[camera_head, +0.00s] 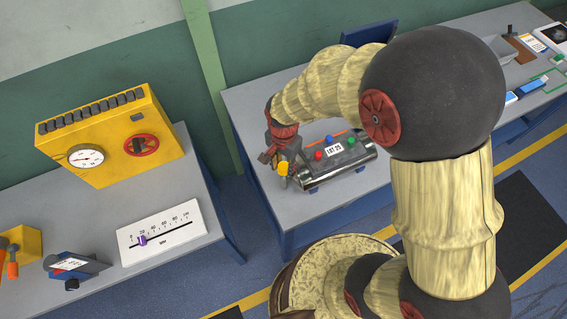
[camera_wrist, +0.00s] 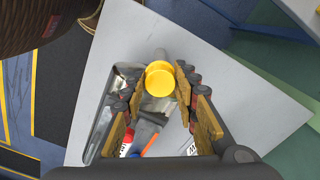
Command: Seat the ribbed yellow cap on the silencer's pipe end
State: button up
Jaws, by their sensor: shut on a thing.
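The yellow cap (camera_head: 283,169) is between the fingers of my gripper (camera_head: 279,166), at the left end of the silencer. In the wrist view the cap (camera_wrist: 160,82) shows as a yellow round between the fingertips of my gripper (camera_wrist: 160,86), which is shut on it. The silencer (camera_head: 352,170) is a shiny metal cylinder lying on the table. Its body also shows in the wrist view (camera_wrist: 103,122), behind the fingers. The cap hides most of the pipe end, so I cannot tell whether the cap touches it or sits on it.
A panel with red, blue and green knobs and a label (camera_head: 333,149) lies along the silencer. The grey table (camera_head: 251,108) is clear to the left. A yellow gauge box (camera_head: 105,135) and a white slider board (camera_head: 160,232) stand on the left bench.

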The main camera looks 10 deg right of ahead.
jog(key=shift+f+b, duration=1.05)
jog(key=shift+f, duration=0.6)
dwell(1.5)
jog(key=o, duration=0.8)
jog(key=shift+r+p, duration=2.2)
jog(key=shift+r, duration=0.85)
jog(key=shift+f, duration=0.1)
